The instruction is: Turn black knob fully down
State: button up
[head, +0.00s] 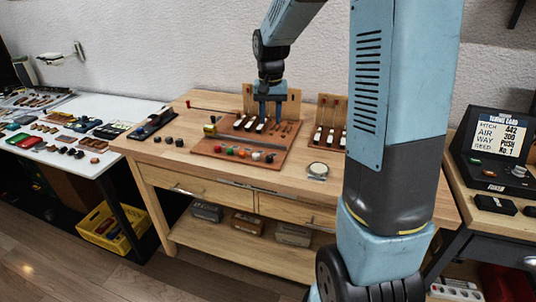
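A reddish-brown board (210,148) lies on the wooden workbench, with a row of coloured knobs along its front edge. A small black knob (269,158) sits at the right end of that row, beside a pale one. My gripper (270,112) points down over the back part of the board, behind the knob row and apart from the black knob. Its two blue fingers look spread, with nothing seen held between them. The black knob's exact turn position is too small to tell.
White-and-dark keys (250,124) stand on the board near my gripper. A second upright key unit (329,134) is to the right. A round silver-rimmed dish (318,170) sits in front. Several loose dark knobs (169,140) lie at left. The bench's front left is clear.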

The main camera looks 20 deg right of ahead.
aim_at(269, 156)
jog(key=f, duration=1)
jog(key=w+f, duration=0.1)
jog(key=f, duration=0.4)
jog(key=shift+c, duration=0.5)
grip_shut()
